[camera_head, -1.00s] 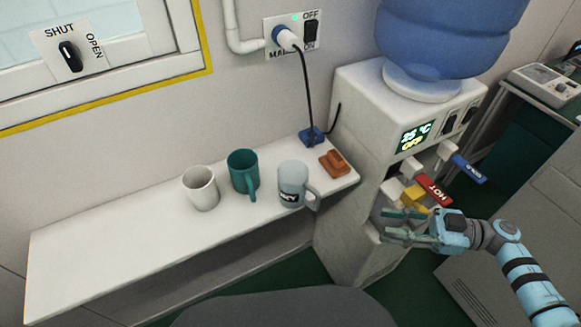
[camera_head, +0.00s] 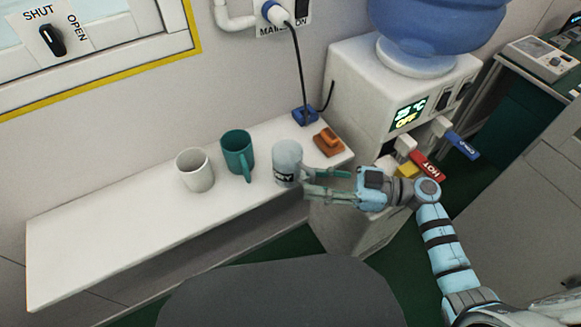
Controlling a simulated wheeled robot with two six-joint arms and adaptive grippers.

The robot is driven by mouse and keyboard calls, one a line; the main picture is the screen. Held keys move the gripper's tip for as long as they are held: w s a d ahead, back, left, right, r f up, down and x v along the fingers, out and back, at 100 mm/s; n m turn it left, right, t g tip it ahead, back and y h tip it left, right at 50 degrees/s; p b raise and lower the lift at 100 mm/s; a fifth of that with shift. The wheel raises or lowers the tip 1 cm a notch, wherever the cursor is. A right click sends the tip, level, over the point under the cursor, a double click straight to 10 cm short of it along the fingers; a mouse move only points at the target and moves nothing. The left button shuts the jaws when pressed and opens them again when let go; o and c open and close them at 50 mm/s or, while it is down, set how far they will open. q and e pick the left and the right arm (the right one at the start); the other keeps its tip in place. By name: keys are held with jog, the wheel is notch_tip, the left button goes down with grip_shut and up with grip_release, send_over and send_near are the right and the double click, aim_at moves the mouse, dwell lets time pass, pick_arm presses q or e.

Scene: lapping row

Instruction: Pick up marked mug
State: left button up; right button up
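The marked mug (camera_head: 286,158) is pale grey-blue with a dark printed label low on its side. It stands upright near the right end of the white shelf (camera_head: 110,242). My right gripper (camera_head: 304,180) reaches in from the right at the mug's handle side. Its two fingers are apart, with the tips close to or touching the mug; I cannot tell which. The handle is mostly hidden by the fingers. A teal mug (camera_head: 236,150) and a white mug (camera_head: 194,172) stand to the left of the marked mug. My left gripper is not in view.
A brown block-like object (camera_head: 328,142) and a blue plug piece (camera_head: 305,116) with a black cord lie behind the marked mug. The water dispenser (camera_head: 350,80) stands at right, with a red HOT lever (camera_head: 428,166). The shelf's left part is clear.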

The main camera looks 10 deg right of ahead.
jog(key=shift+d, duration=0.15)
grip_shut()
notch_tip(320, 180, up, 26)
jog(key=w+d+f+m+t+h+p, duration=0.1)
jog(key=w+d+m+t+p, duration=0.15)
jog(key=p, duration=0.35)
jog(key=s+d+f+m+t+h, duration=0.1)
jog(key=s+d+f+t, duration=0.2)
jog(key=s+f, duration=0.3)
notch_tip(320, 180, down, 2)
jog(key=shift+s+d+f+h, duration=0.1)
jog(key=shift+s+d+h, duration=0.3)
jog(key=shift+d, duration=0.2)
jog(key=shift+a, duration=0.1)
